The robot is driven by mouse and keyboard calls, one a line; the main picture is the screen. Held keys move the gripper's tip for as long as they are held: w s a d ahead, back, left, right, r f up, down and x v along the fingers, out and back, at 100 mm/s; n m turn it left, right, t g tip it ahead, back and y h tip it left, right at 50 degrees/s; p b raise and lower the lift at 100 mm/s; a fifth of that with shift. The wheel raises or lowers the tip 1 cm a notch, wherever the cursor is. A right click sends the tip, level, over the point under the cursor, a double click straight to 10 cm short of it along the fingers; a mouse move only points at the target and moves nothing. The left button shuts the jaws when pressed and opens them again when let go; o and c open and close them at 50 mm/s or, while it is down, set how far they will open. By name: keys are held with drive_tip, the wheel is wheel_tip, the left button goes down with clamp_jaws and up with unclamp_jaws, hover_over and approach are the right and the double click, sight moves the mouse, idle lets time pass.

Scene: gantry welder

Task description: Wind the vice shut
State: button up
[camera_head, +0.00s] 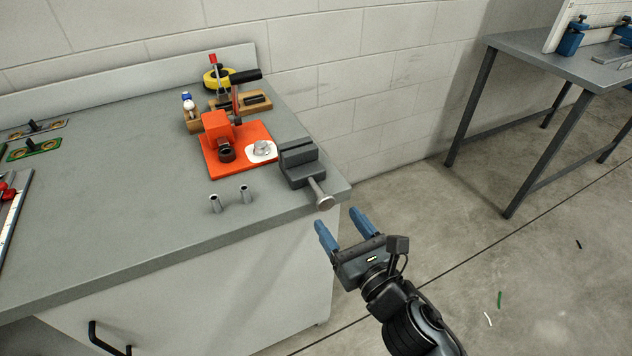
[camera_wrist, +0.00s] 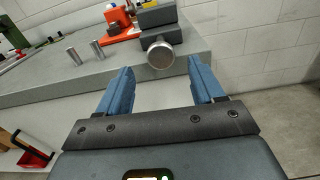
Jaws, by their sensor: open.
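A dark grey vice (camera_head: 301,166) is fixed at the right front corner of the workbench. Its screw ends in a round light-metal knob (camera_head: 324,202) that sticks out past the bench's front edge. In the wrist view the knob (camera_wrist: 161,55) faces me at the top centre, with the vice body (camera_wrist: 158,22) behind it. My gripper (camera_head: 340,224) has blue fingers, is open and empty, and is in front of the knob, apart from it. In the wrist view my gripper's fingertips (camera_wrist: 157,78) stand on either side below the knob. How far the vice jaws are apart is hard to tell.
Two short metal tubes (camera_head: 230,198) stand on the workbench (camera_head: 140,215) left of the vice. An orange fixture plate (camera_head: 238,165) lies behind them, with a white dish beside the vice. A red tray (camera_wrist: 33,157) shows low left in the wrist view. The floor right of the bench is open.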

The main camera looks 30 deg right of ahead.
sight(328, 204)
drive_tip(key=shift+w+r, duration=0.2)
drive_tip(key=shift+w, duration=0.6)
drive_tip(key=w+p, duration=0.1)
drive_tip(key=w, duration=0.5)
drive_tip(key=shift+w+f+p, duration=0.1)
drive_tip(key=shift+w+p, duration=0.25)
drive_tip(key=shift+w, duration=0.05)
drive_tip(key=c, duration=1)
drive_tip(key=shift+m, duration=0.6)
